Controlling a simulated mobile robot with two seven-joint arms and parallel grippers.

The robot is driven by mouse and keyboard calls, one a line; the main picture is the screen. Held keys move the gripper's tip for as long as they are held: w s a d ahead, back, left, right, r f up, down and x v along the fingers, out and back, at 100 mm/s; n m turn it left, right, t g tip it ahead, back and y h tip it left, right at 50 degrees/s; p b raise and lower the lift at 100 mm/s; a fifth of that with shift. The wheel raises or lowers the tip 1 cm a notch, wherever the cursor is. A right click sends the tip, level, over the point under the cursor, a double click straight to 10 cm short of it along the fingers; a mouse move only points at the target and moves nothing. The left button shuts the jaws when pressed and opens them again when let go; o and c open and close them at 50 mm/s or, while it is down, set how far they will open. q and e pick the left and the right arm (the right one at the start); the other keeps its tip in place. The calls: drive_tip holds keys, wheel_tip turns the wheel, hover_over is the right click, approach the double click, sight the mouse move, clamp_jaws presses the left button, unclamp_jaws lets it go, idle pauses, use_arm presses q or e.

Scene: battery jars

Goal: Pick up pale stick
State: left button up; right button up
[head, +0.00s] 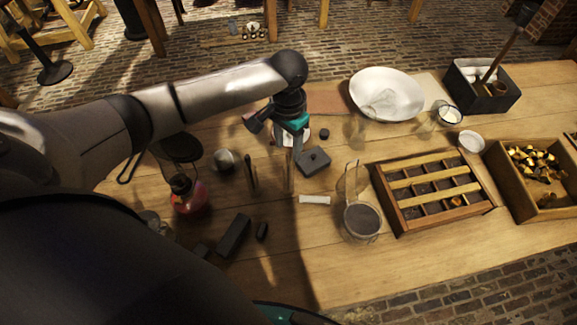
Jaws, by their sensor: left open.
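A short pale stick (314,199) lies flat on the wooden table, left of a glass jar with dark contents (361,220). My left gripper (289,143) reaches in from the left and points down over the table, open and empty. It is behind the pale stick in the picture, beside a dark block with a knob (314,162), and apart from the stick. A thin upright brownish rod (290,178) and a darker one (251,172) stand below the gripper in the picture. My right gripper is not in view.
A partitioned wooden tray (387,201), a crate of brassy pieces (510,190) and a white bowl (385,92) are on the right. A red-based lamp (187,196), a round grey object (225,160) and dark blocks (234,236) are on the left. The front middle is clear.

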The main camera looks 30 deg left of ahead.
sight(288, 153)
use_arm(q)
drive_tip(key=shift+w+f, duration=0.1)
drive_tip(key=shift+f, duration=2.85)
clamp_jaws()
